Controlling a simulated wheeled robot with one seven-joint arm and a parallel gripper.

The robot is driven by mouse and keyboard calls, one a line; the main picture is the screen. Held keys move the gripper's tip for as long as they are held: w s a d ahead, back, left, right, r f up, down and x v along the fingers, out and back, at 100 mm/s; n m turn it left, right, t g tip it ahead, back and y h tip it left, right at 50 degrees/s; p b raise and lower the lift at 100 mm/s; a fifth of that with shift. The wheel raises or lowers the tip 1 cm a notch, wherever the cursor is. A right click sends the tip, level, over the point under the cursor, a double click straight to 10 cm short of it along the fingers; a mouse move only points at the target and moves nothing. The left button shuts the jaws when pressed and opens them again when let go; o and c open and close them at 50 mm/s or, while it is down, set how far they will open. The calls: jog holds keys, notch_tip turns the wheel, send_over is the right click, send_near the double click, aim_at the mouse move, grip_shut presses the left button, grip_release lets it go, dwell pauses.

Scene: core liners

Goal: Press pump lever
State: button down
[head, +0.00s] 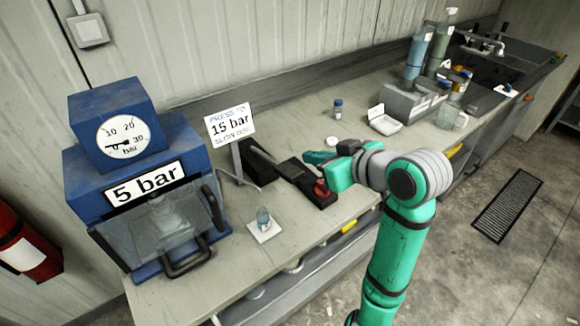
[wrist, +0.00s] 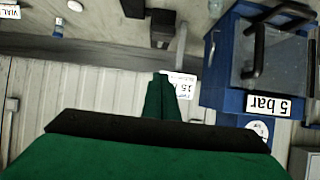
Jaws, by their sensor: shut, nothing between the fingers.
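A black hand pump (head: 302,178) lies on the bench with a red knob (head: 321,188) at its near end. A dark bar (head: 258,158) slopes behind it near the sign post; I cannot tell exactly which part is the lever. The blue press (head: 178,143) at left carries a gauge (head: 123,136) and a label reading 5 bar, also visible upside down in the wrist view (wrist: 268,105). My green gripper (head: 318,160) is shut and empty, above or beside the pump's right side; contact is unclear. Its fingers (wrist: 168,90) are together in the wrist view.
A sign (head: 230,124) reading "Press to 15 bar" stands behind the pump. A small vial (head: 263,218) sits on a white pad by the press. A white tray (head: 385,120) and bottles (head: 418,52) stand farther right. Bare bench lies around the small bottle (head: 338,109).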

jog(key=shift+w, duration=0.1)
send_over(293, 173)
jog(key=w, duration=0.1)
jog(key=f, duration=0.5)
jog(key=shift+a+f, duration=0.1)
jog(key=shift+a, duration=0.25)
jog(key=f, duration=0.2)
jog(key=d+f, duration=0.1)
jog(key=shift+s, duration=0.4)
jog(key=shift+f, duration=0.15)
jog(key=shift+s+a+f, duration=0.1)
jog(key=shift+a+f, duration=0.05)
jog(key=shift+a, duration=0.05)
jog(key=shift+s+d+f, duration=0.1)
